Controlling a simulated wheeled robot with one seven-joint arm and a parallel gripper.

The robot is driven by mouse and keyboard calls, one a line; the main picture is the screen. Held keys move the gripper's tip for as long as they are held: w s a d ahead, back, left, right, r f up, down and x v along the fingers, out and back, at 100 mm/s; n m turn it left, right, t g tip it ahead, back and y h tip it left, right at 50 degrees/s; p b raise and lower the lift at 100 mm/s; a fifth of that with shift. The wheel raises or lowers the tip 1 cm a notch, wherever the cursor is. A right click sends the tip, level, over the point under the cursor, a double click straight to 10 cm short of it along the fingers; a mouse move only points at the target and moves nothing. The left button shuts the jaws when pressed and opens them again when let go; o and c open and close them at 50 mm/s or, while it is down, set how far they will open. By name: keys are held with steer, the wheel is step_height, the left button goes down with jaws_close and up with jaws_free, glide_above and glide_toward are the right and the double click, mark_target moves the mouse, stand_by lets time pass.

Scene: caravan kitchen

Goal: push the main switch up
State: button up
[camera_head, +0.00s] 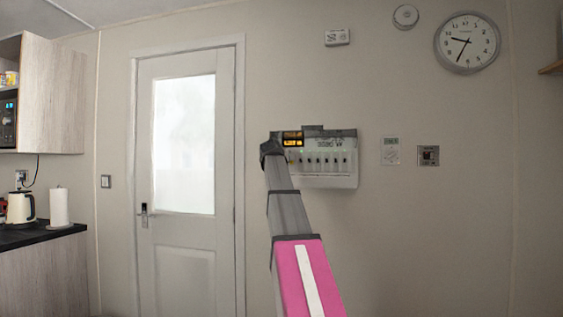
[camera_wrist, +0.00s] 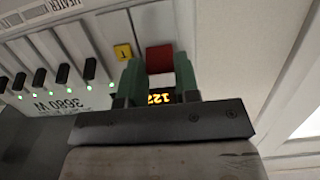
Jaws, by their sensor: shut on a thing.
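The white electrical panel (camera_head: 325,178) is on the wall right of the door in the head view. In the wrist view, which looks upside down, the red main switch (camera_wrist: 159,57) shows between the green fingertips of my gripper (camera_wrist: 157,65). My gripper is shut on it at the panel face. A white part shows beside the red one, between the fingers. The switch's exact up or down position cannot be told. In the head view my arm's end covers the panel's left side, hiding the switch and fingertips.
A lit orange display (camera_wrist: 160,98) shows between the finger bases. A yellow button (camera_wrist: 122,51) lies just left of the fingers. Several black breakers (camera_wrist: 62,73) with green lights line the panel. A door (camera_head: 185,240) stands left; a wall socket (camera_head: 428,155) is right.

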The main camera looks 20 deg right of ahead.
stand_by(0.4)
steer(key=o, duration=0.9)
steer(key=v, duration=1)
steer(key=shift+s+a+r, duration=0.15)
steer(key=shift+s+a, duration=0.05)
steer(key=shift+s, duration=0.1)
